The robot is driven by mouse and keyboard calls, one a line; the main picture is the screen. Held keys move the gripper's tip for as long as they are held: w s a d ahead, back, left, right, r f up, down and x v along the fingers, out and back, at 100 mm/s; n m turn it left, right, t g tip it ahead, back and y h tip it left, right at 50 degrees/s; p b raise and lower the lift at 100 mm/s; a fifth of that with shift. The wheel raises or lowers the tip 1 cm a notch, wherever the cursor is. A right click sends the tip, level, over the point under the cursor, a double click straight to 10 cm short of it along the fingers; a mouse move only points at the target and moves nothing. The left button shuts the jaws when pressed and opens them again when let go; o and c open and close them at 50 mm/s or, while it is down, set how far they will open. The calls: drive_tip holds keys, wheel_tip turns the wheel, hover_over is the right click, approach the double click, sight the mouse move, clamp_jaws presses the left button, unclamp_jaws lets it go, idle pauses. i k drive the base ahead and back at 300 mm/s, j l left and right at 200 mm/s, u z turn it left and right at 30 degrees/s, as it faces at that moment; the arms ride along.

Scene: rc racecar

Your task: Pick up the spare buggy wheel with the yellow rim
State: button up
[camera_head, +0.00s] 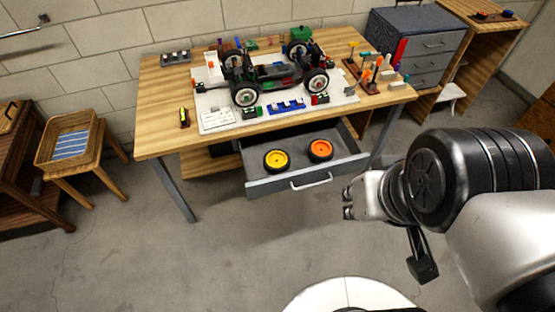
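The spare wheel with the yellow rim (277,160) lies flat in the open drawer (258,186) under the workbench. A wheel with an orange rim (320,150) lies to its right in the same drawer, with a small gap between them. My gripper (348,204) is in front of the drawer's right end, to the right of the drawer handle (311,182), and apart from both wheels. Its fingers are small and seen from the side, so I cannot tell how far apart they are. No wheel shows at the fingers.
A buggy with black tyres (272,78) stands on a white mat (214,127) on the workbench (155,142), above the drawer. A stool with a tray (92,126) is at the left. A grey drawer cabinet (428,45) is at the back right. The floor before the drawer is clear.

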sight(275, 161)
drive_tip(key=i+j+z, duration=0.1)
drive_tip(key=i+j, duration=0.7)
